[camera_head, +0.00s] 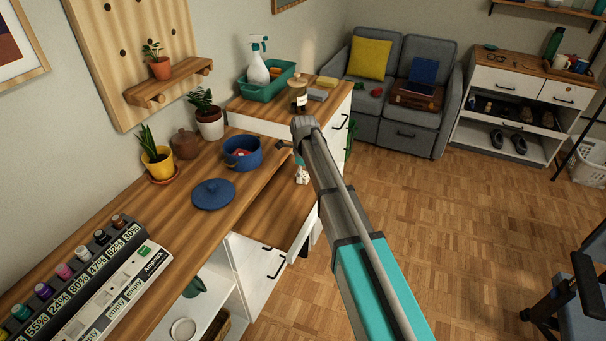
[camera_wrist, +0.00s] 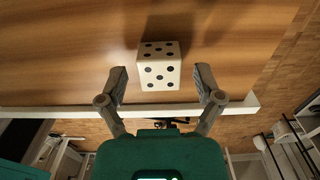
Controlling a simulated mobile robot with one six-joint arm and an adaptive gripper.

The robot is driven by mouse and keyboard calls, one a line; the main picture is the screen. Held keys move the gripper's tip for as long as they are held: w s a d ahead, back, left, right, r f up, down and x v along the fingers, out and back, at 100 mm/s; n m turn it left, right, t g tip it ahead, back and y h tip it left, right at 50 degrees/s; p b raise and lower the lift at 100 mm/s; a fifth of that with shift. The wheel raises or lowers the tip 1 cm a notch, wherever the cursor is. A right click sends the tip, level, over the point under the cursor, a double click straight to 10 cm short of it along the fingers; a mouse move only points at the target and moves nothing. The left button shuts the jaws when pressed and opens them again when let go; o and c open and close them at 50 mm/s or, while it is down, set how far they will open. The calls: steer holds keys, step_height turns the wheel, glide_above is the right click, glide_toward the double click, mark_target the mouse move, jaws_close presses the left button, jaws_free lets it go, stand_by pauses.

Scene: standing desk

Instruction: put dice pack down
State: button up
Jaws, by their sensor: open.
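The dice pack (camera_wrist: 160,66) is a white block with black dots. In the wrist view it sits on a wooden surface near its edge, between the two fingertips of my gripper (camera_wrist: 161,71). My gripper is open, with a gap between the pack and each finger. In the head view the pack (camera_head: 302,176) shows partly beside my arm, on the lower wooden top (camera_head: 268,205) near its right edge. My arm hides part of the pack and most of the gripper there.
A blue pot (camera_head: 242,158) and its blue lid (camera_head: 212,194) stand on the higher desk to the left. A brown bottle (camera_head: 298,97) and a green tray (camera_head: 266,88) stand on the cabinet behind. The lower top is mostly clear. Open floor lies to the right.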

mark_target(304, 174)
step_height(304, 174, up, 12)
steer(key=p, duration=1.1)
steer(key=shift+f, duration=0.2)
stand_by(0.6)
steer(key=s+d+n, duration=2.2)
steer(key=s+d, duration=0.1)
steer(key=s, duration=0.3)
